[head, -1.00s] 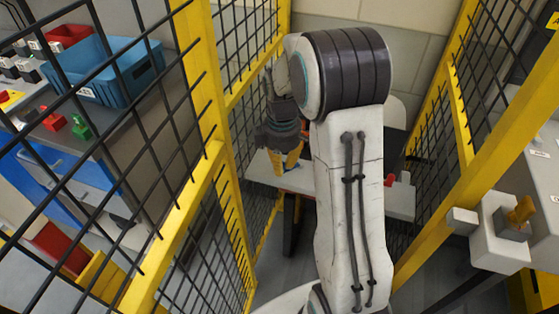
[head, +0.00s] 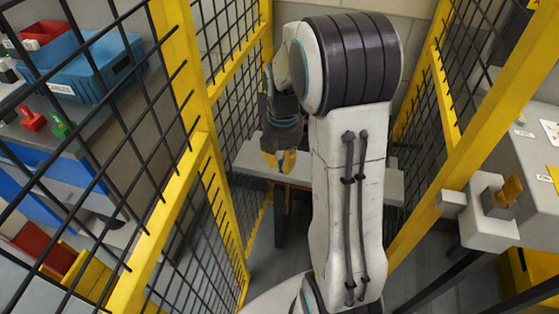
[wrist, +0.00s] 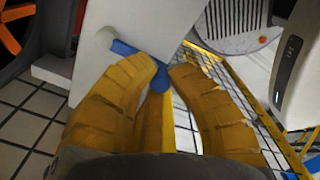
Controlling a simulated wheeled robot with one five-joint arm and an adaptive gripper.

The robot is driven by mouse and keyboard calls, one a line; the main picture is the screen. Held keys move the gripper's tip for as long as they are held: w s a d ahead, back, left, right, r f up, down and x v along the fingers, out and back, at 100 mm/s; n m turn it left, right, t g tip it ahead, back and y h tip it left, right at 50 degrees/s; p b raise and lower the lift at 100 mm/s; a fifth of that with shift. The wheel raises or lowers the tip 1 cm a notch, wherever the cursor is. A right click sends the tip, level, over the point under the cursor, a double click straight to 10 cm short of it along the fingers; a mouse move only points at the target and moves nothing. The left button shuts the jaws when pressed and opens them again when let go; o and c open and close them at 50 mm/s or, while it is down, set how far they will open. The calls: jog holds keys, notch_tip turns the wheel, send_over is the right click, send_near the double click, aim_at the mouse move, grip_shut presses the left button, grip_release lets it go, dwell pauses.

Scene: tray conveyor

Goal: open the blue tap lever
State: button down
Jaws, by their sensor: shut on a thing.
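The blue tap lever (wrist: 139,51) shows in the wrist view as a blue bar with a rounded blue part at its right end, against a white surface. My gripper (wrist: 163,75) has its yellow fingers closed around the rounded blue part, which shows between the fingertips. In the head view my gripper (head: 279,162) points down at the edge of a pale bench, left of my white arm. The lever does not show there. The part of the lever between the fingers is partly hidden.
A yellow-framed mesh fence (head: 206,100) stands close on the left, and another (head: 452,115) on the right. Beyond the left fence is a blue bin (head: 92,65). The pale bench (head: 250,155) lies between the fences.

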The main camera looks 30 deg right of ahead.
aim_at(283, 161)
jog(key=shift+s+f, duration=0.1)
jog(key=shift+s, duration=0.05)
dwell(0.4)
jog(key=c, duration=1.2)
grip_release()
jog(key=shift+d, duration=0.1)
notch_tip(283, 161, up, 12)
jog(key=shift+r, duration=0.1)
